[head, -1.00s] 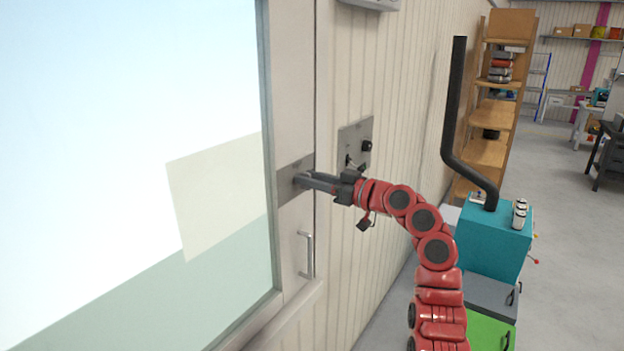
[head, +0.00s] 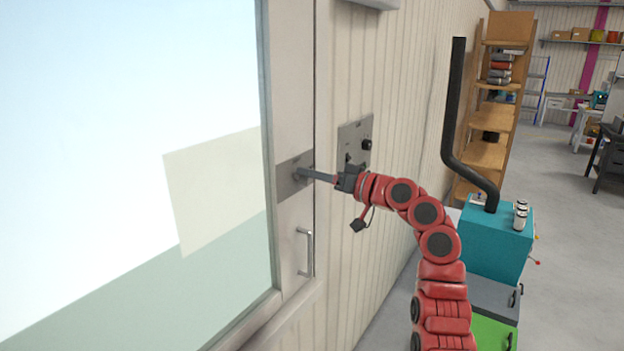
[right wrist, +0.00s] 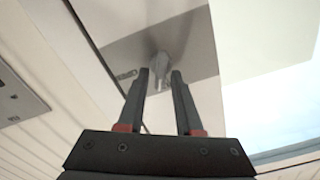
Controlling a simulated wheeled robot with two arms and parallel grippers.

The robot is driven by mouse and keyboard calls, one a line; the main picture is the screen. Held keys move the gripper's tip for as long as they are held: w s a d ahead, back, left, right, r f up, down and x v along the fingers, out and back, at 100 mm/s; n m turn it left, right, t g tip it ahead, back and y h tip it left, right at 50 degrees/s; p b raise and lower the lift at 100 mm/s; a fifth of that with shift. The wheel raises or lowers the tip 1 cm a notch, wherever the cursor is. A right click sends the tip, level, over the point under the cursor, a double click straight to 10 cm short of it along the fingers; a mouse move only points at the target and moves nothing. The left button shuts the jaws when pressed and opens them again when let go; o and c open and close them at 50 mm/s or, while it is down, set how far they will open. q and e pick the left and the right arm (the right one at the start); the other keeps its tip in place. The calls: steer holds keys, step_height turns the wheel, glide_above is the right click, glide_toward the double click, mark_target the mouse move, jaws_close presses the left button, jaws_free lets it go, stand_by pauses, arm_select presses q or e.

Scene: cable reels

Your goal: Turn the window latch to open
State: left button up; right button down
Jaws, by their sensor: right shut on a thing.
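The window latch is a small grey handle on a square metal plate (head: 292,186) fixed to the window frame. In the right wrist view the latch (right wrist: 158,62) shows between the two dark fingers, its lower part near their tips. My right gripper (head: 303,174) reaches the plate from the right and is shut on the latch; it also shows in the right wrist view (right wrist: 160,76). In the head view the fingertips mostly hide the latch, so its exact angle is hard to tell. My left gripper is not in view.
A bar handle (head: 308,252) is on the frame below the latch plate. A grey wall panel with a black knob (head: 367,145) is close behind my right wrist. A teal cabinet (head: 495,243) with a black pipe stands to the right.

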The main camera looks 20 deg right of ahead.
steer(key=shift+w+d+f+m+p, duration=0.15)
steer(key=shift+m+p, duration=0.85)
steer(key=shift+m, duration=1.15)
steer(key=shift+f+m+p, duration=0.2)
steer(key=shift+m+p, duration=0.75)
steer(key=shift+m, duration=1.15)
steer(key=shift+w+d+f+m+p, duration=0.15)
steer(key=shift+m+p, duration=0.85)
steer(key=shift+m, duration=1.15)
steer(key=shift+s, duration=0.1)
steer(key=c, duration=0.9)
jaws_free()
